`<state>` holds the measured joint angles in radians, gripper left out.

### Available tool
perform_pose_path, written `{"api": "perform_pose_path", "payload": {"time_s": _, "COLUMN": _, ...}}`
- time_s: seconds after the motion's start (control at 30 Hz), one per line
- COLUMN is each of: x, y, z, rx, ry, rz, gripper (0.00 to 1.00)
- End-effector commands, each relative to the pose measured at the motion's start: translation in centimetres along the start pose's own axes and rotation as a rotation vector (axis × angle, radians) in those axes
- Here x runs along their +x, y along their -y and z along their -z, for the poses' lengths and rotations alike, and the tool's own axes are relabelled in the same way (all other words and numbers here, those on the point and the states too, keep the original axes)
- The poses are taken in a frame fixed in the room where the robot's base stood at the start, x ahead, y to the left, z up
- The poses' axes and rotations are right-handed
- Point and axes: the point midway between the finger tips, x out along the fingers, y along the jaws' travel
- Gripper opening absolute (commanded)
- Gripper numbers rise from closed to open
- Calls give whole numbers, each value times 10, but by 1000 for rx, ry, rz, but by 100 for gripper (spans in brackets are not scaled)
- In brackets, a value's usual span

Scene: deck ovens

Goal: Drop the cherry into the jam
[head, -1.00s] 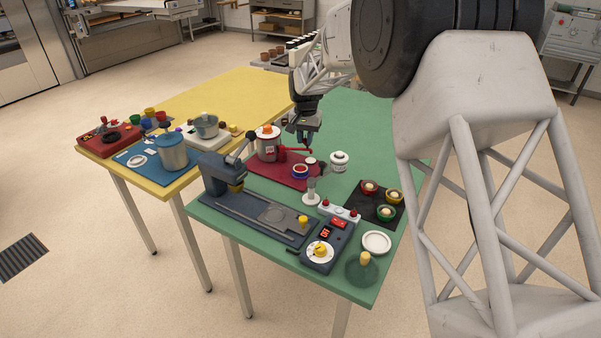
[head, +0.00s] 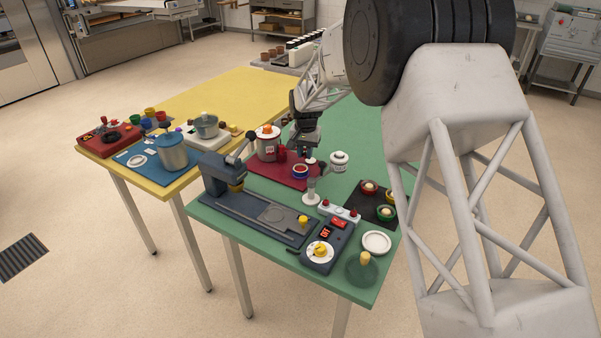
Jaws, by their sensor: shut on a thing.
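My gripper (head: 304,154) is over the red mat (head: 262,172) on the green table, just above and behind a small blue-rimmed bowl (head: 300,174) with a red filling, which looks like the jam. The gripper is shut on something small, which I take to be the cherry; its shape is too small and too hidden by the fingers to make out. A small pale-topped thing (head: 310,161) shows right beside the fingertips. The gripper looks apart from the bowl, but the gap is hard to judge.
A grey pot (head: 267,148) with an orange top and a red object (head: 282,156) stand left of the gripper. A white-topped stand (head: 338,160) is close on the right. A dark blue press (head: 225,185) is in front. Green table is clear at the back right.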

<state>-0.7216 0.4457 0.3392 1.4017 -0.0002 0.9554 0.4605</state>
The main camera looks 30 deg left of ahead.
Motion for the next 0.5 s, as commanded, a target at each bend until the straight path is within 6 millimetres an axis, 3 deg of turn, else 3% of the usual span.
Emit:
{"api": "perform_pose_path", "payload": {"time_s": 0.17, "x": 0, "y": 0, "z": 0, "rx": 0, "ry": 0, "rz": 0, "gripper": 0}}
{"api": "perform_pose_path", "payload": {"time_s": 0.2, "x": 0, "y": 0, "z": 0, "rx": 0, "ry": 0, "rz": 0, "gripper": 27}}
{"api": "perform_pose_path", "payload": {"time_s": 0.3, "x": 0, "y": 0, "z": 0, "rx": 0, "ry": 0, "rz": 0, "gripper": 42}}
{"api": "perform_pose_path", "payload": {"time_s": 0.37, "x": 0, "y": 0, "z": 0, "rx": 0, "ry": 0, "rz": 0, "gripper": 51}}
{"api": "perform_pose_path", "payload": {"time_s": 0.5, "x": 0, "y": 0, "z": 0, "rx": 0, "ry": 0, "rz": 0, "gripper": 51}}
